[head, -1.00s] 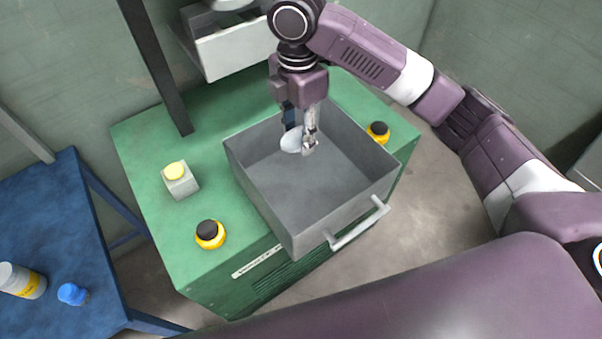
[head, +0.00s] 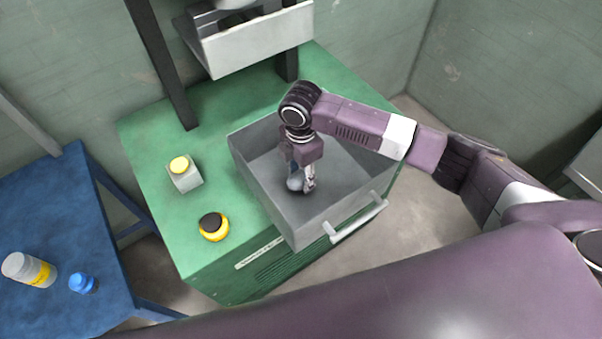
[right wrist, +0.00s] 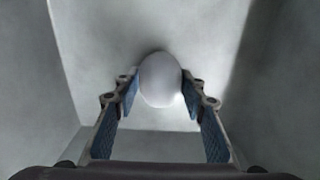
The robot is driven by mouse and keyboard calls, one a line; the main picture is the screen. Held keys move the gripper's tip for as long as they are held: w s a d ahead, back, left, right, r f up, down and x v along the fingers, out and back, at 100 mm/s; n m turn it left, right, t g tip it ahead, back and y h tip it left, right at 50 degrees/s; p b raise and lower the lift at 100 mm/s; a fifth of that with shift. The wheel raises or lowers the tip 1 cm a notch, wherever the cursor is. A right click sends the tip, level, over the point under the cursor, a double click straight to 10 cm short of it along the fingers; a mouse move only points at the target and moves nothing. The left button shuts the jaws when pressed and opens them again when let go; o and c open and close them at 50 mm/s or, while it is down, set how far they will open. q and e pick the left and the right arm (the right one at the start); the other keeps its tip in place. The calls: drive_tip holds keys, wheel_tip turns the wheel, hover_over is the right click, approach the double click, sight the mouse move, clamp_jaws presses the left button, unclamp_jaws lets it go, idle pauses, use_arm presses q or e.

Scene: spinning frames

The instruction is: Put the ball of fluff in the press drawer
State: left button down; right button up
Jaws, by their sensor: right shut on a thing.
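The ball of fluff (head: 295,182) is a small whitish ball, low inside the press drawer. The press drawer (head: 285,222) is an open grey box with a light handle, on the green press. My right gripper (head: 301,187) points down into the drawer and is shut on the ball. In the right wrist view the ball (right wrist: 160,80) sits between the tips of the two blue-padded fingers (right wrist: 161,92), with the drawer's grey walls around. I cannot tell whether the ball touches the drawer floor. My left gripper is not in view.
The green press (head: 150,150) carries a yellow button box (head: 184,173) and a dark-topped yellow button (head: 213,227). A grey press head (head: 255,42) hangs behind the drawer. A blue table (head: 40,220) at left holds a white-and-yellow bottle (head: 28,269) and a blue-capped item (head: 83,283).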

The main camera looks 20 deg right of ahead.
sight(301, 175)
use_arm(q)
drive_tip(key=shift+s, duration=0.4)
use_arm(e)
drive_tip(key=shift+f, duration=0.1)
drive_tip(key=o, duration=1)
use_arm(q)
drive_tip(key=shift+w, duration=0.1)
use_arm(e)
drive_tip(key=shift+o, duration=0.2)
use_arm(q)
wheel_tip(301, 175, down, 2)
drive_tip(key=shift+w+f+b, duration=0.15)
drive_tip(key=shift+b, duration=1.05)
use_arm(e)
wheel_tip(301, 175, up, 12)
